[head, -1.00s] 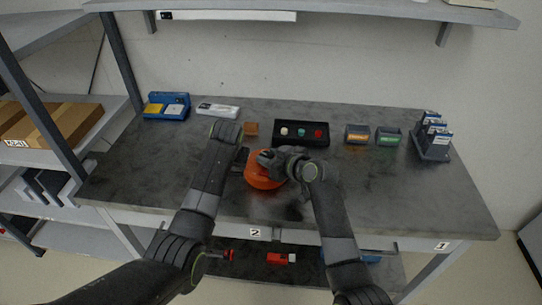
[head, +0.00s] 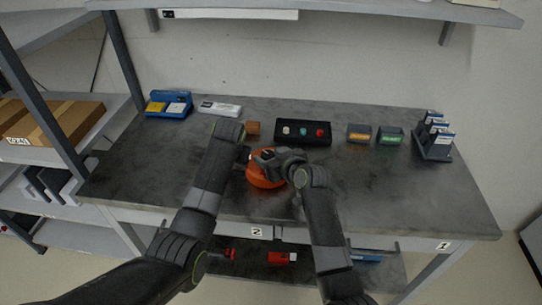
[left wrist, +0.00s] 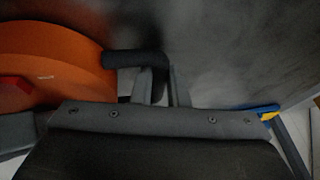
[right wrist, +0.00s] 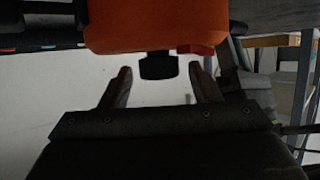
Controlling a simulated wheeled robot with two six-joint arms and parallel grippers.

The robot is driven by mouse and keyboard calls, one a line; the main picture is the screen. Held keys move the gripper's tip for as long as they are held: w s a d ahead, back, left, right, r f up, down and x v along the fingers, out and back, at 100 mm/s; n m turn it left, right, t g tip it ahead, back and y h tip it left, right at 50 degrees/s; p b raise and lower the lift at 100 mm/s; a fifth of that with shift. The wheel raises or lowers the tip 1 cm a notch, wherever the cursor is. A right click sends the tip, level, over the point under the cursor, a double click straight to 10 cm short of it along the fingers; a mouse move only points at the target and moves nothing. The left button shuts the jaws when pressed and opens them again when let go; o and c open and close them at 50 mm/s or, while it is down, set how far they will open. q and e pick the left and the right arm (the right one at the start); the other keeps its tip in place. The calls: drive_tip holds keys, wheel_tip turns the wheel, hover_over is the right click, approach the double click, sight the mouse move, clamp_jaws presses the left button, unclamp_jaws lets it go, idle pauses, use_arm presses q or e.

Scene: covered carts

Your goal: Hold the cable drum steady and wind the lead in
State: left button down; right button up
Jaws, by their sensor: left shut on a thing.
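The orange cable drum (head: 259,178) stands on the grey bench, partly hidden by my grippers. It also shows in the left wrist view (left wrist: 50,62) and the right wrist view (right wrist: 155,25). A black bar-like handle (left wrist: 130,59) sticks out from its side; my left gripper (left wrist: 162,85) is shut on this handle. A black knob (right wrist: 158,66) shows below the drum in the right wrist view. My right gripper (right wrist: 160,78) is open, its fingers on either side of the knob with gaps between. A small red part (right wrist: 193,50) is beside the knob. I cannot make out the lead.
Behind the drum are a small brown block (head: 253,128) and a black tray (head: 320,138) with several coloured pieces. Two small boxes (head: 359,133), a dark rack (head: 434,147) and a blue device (head: 168,104) stand along the back. The bench's right front is clear.

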drive_tip(key=shift+r, duration=0.1)
wheel_tip(320, 180, up, 10)
idle(0.6)
drive_tip(key=d+f+n+g+y, duration=0.1)
drive_tip(key=d+f, duration=0.1)
drive_tip(key=s+d+f+n, duration=0.1)
drive_tip(key=d+f, duration=0.1)
drive_tip(key=shift+g+y, duration=0.4)
drive_tip(key=s+d+f+n+g+y, duration=0.2)
drive_tip(key=s+d+n+g+y, duration=0.15)
drive_tip(key=d, duration=0.25)
drive_tip(key=shift+h, duration=0.25)
drive_tip(key=x, duration=1.2)
drive_tip(key=shift+w+r, duration=0.15)
drive_tip(key=shift+r, duration=0.05)
drive_tip(key=shift+d+n+t, duration=0.1)
drive_tip(key=shift+n+t, duration=0.15)
